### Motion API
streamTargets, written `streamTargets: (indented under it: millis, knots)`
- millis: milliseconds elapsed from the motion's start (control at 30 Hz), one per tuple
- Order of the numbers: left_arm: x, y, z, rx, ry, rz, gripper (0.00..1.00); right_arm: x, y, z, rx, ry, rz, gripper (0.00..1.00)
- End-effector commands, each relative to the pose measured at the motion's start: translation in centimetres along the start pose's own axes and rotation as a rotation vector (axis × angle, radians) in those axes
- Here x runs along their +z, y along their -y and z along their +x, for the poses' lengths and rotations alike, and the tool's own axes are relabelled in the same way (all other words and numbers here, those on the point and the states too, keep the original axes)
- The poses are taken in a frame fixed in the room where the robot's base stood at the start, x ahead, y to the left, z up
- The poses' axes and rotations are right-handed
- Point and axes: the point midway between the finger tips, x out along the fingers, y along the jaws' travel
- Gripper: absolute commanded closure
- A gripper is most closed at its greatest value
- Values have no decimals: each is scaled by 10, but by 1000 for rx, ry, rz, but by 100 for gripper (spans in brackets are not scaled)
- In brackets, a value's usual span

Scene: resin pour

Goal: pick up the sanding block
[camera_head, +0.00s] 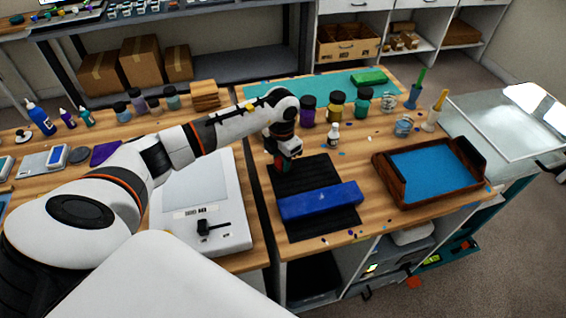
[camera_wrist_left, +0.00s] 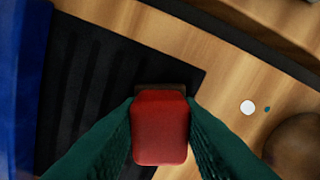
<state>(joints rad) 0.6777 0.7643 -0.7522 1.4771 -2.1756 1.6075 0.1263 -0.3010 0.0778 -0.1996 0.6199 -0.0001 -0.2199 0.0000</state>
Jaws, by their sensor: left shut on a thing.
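The sanding block (camera_wrist_left: 160,127) appears as a red block with a dark face at its far end. In the left wrist view it sits between the two green fingers of my left gripper (camera_wrist_left: 160,118), which is shut on it. In the head view my left gripper (camera_head: 284,164) is low over the back left edge of a black ribbed mat (camera_head: 312,172); the block is mostly hidden there. I cannot tell whether the block touches the mat. My right gripper is not in view.
A long blue block (camera_head: 320,201) lies across the front of the mat. A wooden tray with a blue base (camera_head: 432,172) is to the right. A small white bottle (camera_head: 333,136) and several dark jars stand behind the mat. A white scale (camera_head: 196,190) is to the left.

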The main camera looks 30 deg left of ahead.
Motion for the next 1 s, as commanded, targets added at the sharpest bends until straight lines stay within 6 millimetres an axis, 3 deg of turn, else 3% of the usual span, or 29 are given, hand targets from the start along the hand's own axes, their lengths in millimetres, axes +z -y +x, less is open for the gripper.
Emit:
streamTargets:
  millis: [267,700,1000]
  knots:
    - [-1,1,-11,-2,-4,0,96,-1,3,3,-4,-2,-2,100]
    - [-1,0,-89,-2,-3,0,96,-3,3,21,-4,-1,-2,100]
    - [0,0,-101,0,0,0,96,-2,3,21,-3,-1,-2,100]
